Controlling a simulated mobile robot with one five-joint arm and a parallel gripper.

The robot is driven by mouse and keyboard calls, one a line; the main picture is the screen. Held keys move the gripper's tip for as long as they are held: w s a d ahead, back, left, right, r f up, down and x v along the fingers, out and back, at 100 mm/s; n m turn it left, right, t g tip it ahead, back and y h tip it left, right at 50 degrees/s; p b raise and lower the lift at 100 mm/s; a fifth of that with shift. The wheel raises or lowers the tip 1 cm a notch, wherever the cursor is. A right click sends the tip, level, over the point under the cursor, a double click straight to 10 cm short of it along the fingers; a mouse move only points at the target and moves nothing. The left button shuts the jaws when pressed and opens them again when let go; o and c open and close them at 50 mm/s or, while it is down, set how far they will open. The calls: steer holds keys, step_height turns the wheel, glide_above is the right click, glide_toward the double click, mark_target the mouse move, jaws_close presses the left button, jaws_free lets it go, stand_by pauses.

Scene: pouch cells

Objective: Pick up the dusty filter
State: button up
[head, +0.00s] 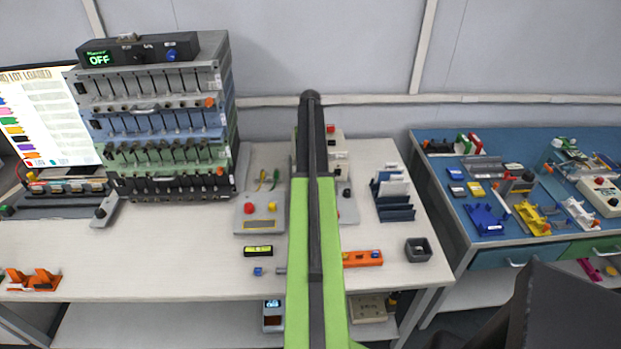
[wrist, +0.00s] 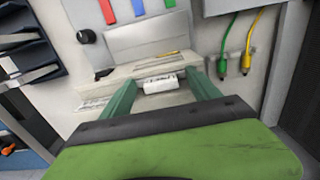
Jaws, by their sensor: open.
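My gripper (wrist: 162,90) shows in the wrist view with its two green fingers apart. In the head view my arm hides it. A small whitish piece (wrist: 160,84) with dark marks lies between the fingers, at the front of a beige machine (wrist: 125,72). I see no finger closed on it. This piece may be the dusty filter, but I cannot tell for sure. In the head view the beige machine (head: 336,143) is mostly behind my arm, and the whitish piece is hidden.
Green and yellow cables (wrist: 235,45) hang beside the machine. A dark blue rack (head: 394,200) with pale sheets stands to its right in the head view. A tall stack of cell trays (head: 160,120) stands left. A blue bench (head: 505,215) with loose parts is at right. The table's front left is partly clear.

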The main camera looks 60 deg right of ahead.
steer(key=shift+r, duration=0.15)
steer(key=shift+c, duration=0.4)
jaws_close()
